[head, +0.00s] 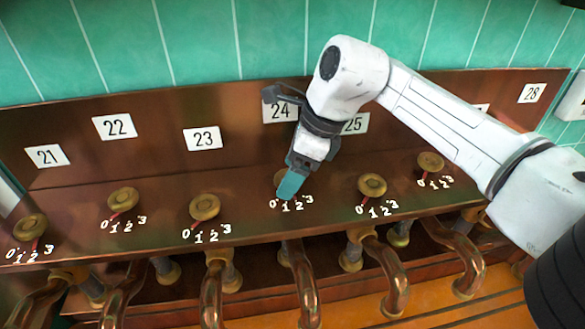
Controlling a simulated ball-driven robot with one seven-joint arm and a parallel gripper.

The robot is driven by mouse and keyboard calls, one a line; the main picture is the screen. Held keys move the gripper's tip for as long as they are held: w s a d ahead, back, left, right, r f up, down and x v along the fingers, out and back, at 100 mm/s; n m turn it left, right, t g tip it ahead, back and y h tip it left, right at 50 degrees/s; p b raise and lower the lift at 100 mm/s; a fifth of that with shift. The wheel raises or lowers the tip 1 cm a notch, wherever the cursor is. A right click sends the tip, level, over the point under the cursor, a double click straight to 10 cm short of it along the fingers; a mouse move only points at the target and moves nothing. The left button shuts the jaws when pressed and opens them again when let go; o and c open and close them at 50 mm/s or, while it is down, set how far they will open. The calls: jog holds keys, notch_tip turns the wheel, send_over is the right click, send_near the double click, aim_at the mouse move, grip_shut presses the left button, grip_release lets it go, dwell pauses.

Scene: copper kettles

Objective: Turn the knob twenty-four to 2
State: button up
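Knob twenty-four (279,181) is a brass knob on the sloping copper panel, below the white label 24 (279,111). My gripper (289,186) comes down over it and hides most of it. A teal fingertip lies in front of the knob, just above its scale. Only one finger shows clearly, so I cannot tell whether the gripper is open or shut on the knob.
Knobs 21 (31,227), 22 (123,198) and 23 (204,207) stand to the left. Two more brass knobs (372,185) (431,162) stand to the right. Copper pipes (303,285) run under the panel's front edge. Teal tiles (180,40) cover the wall behind.

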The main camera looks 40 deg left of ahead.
jog(key=b+v, duration=0.1)
jog(key=v, duration=0.6)
jog(key=shift+r, duration=0.25)
dwell(0.5)
